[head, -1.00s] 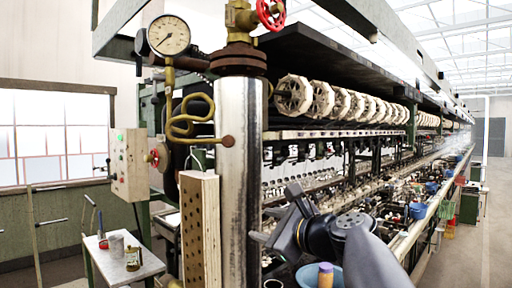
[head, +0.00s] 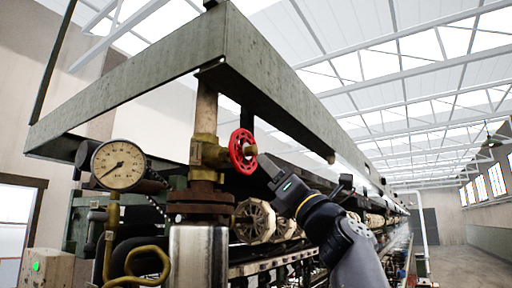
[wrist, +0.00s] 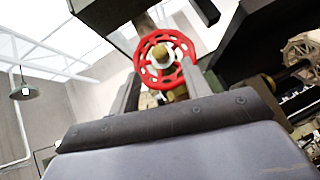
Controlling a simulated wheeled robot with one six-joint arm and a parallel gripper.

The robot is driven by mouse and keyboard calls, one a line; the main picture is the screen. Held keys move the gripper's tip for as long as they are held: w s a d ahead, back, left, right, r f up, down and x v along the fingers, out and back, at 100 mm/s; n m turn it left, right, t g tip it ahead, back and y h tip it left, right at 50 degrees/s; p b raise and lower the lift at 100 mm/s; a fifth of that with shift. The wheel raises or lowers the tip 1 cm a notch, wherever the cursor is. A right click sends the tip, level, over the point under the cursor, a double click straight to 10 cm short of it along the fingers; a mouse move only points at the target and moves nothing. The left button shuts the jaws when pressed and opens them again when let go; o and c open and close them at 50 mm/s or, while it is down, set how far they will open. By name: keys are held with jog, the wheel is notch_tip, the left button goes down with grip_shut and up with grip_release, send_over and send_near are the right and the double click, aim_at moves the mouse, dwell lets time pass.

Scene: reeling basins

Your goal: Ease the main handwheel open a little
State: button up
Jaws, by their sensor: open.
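The red handwheel (head: 243,151) sits on the right side of a brass valve (head: 205,152) on the vertical pipe in the head view. In the wrist view the handwheel (wrist: 163,58) faces me, with its pale hub nut in the middle, just beyond the fingertips. My gripper (head: 266,166) is close to the right of the wheel in the head view. In the wrist view my gripper (wrist: 160,82) has its two fingers apart, one on each side of the wheel's lower part. I cannot tell whether either finger touches the rim.
A round pressure gauge (head: 119,165) hangs left of the valve, with a coiled brass tube (head: 137,262) below. A green overhead beam (head: 290,85) runs above the valve. A control box (head: 48,268) is at lower left.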

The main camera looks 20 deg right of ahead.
aim_at(256, 152)
jog(key=p+x, duration=0.3)
jog(key=x, duration=0.3)
jog(key=shift+w+a+r, duration=0.15)
jog(key=shift+w+r, duration=0.1)
jog(key=shift+c, duration=0.3)
jog(key=c, duration=0.9)
